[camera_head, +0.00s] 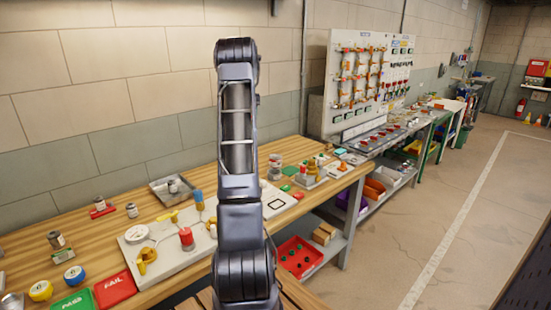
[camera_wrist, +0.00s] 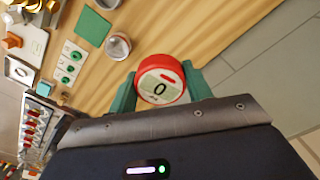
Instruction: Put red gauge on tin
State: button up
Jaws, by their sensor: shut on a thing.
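The red gauge (camera_wrist: 160,80) is a round red-rimmed dial with a pale face and a "0". In the wrist view it sits between the green fingers of my gripper (camera_wrist: 161,92), which is shut on it. A round grey metal can (camera_wrist: 117,45), likely the tin, stands on the wooden bench apart from the gauge, up and left of it. In the head view a similar grey can (camera_head: 274,166) stands just right of my arm. My gripper and the gauge are hidden behind my arm in the head view.
Near the can lie a green card (camera_wrist: 93,26) and a plate with green parts (camera_wrist: 70,62). On the bench left of my arm are a metal tray (camera_head: 173,190), a pale board with fittings (camera_head: 160,248) and a red FAIL mat (camera_head: 115,289). A wall stands behind the bench.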

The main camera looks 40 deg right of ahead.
jog(key=m, duration=0.2)
send_over(276, 156)
jog(key=a, duration=0.1)
jog(key=f, duration=2)
jog(key=shift+d, duration=0.35)
jog(key=shift+f, duration=0.1)
jog(key=o, duration=1.1)
